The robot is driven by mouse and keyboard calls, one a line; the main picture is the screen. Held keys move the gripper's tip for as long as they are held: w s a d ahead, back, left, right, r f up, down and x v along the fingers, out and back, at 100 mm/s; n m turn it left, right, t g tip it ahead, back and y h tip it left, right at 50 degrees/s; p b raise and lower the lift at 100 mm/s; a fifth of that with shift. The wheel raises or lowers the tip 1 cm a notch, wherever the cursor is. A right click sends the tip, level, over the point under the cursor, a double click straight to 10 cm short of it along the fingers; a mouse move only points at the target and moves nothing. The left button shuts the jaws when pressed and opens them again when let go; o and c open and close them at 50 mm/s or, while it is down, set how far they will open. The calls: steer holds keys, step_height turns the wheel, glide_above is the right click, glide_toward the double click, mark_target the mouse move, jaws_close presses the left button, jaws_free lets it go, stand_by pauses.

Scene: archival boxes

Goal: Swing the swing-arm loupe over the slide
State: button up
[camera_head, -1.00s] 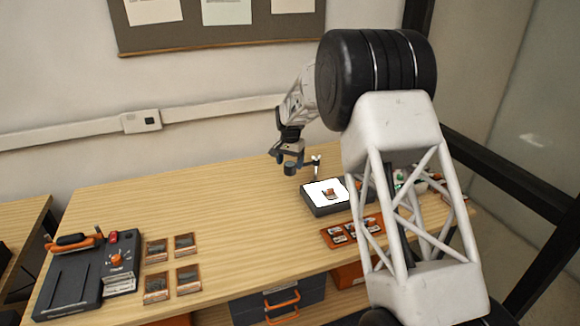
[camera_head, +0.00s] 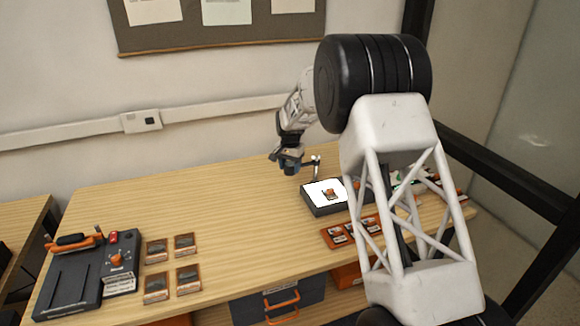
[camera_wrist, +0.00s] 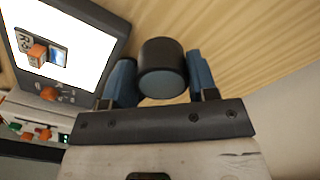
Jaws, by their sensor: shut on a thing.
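The swing-arm loupe is a dark cylinder (camera_wrist: 162,68) between the two blue fingers of my gripper (camera_wrist: 163,85) in the wrist view. In the head view my gripper (camera_head: 287,160) is shut on the loupe at the back left of the light box (camera_head: 322,211). The loupe's post (camera_head: 316,166) rises at the back edge of the light box. The slide (camera_head: 329,194) lies on the lit white panel; it also shows in the wrist view (camera_wrist: 58,56). The loupe is to the left of the panel, not above the slide.
An orange tray of slides (camera_head: 350,231) lies in front of the light box. Four-sided slide frames (camera_head: 171,268) and a dark device (camera_head: 90,270) sit at the left. The table (camera_head: 215,205) is clear between them and the light box. My arm hides part of the right side.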

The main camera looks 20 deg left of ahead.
steer(key=shift+s+d+r+n, duration=0.1)
steer(key=shift+d+n, duration=0.05)
steer(key=shift+n, duration=0.15)
stand_by(0.7)
steer(key=s+d+n, duration=0.1)
steer(key=d+n, duration=0.1)
steer(key=n, duration=0.1)
steer(key=s+d+n, duration=0.1)
steer(key=d+n, duration=0.4)
steer(key=d, duration=0.1)
steer(key=shift+s+n, duration=0.4)
steer(key=d+n, duration=0.2)
steer(key=w+d+n, duration=0.1)
steer(key=d+n, duration=0.1)
steer(key=n, duration=0.1)
steer(key=shift+w+d, duration=0.2)
steer(key=shift+d, duration=0.2)
steer(key=shift+c, duration=0.2)
steer(key=shift+w+d+r+n, duration=0.1)
steer(key=shift+w+d+n, duration=0.4)
steer(key=shift+n, duration=0.4)
steer(key=shift+w+d+n, duration=0.4)
steer(key=shift+d+n, duration=0.2)
steer(key=shift+n, duration=0.3)
